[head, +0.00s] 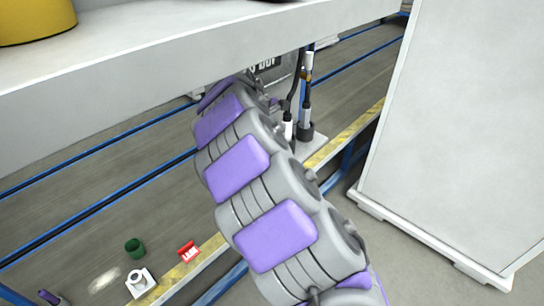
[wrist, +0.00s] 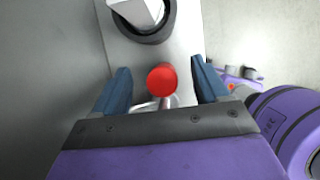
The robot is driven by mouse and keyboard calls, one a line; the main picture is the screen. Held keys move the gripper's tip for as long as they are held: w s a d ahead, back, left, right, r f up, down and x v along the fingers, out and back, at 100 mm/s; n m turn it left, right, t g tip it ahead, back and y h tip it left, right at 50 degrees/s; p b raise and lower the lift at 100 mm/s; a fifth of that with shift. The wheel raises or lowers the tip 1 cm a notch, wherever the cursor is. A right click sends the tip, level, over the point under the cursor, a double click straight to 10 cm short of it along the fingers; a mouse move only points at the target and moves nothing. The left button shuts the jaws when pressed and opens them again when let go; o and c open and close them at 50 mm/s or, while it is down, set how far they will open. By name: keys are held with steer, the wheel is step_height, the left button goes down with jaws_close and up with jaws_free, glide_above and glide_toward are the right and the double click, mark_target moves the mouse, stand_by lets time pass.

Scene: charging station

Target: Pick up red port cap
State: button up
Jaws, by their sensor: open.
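The red port cap (wrist: 162,79) shows as a round red end in the middle of the wrist view, in front of a pale panel. My gripper (wrist: 160,68) is open, with one blue finger on each side of the cap and a visible gap to both. I cannot tell how deep the cap sits between the fingers. A pale, shiny curved part shows just below the cap. In the head view my arm covers the gripper, and I cannot make out the cap there.
A black ring with a pale block (wrist: 143,15) sits above the cap. A grey wall (wrist: 50,60) stands close on the left. In the head view, a shelf (head: 200,65) overhangs my arm, and a white cabinet (head: 460,130) stands right. A black post (head: 306,110) is near the arm's end.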

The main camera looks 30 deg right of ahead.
steer(key=shift+d+f, duration=0.2)
steer(key=shift+f, duration=0.1)
steer(key=shift+a, duration=0.1)
steer(key=shift+a, duration=0.1)
steer(key=c, duration=0.3)
jaws_close()
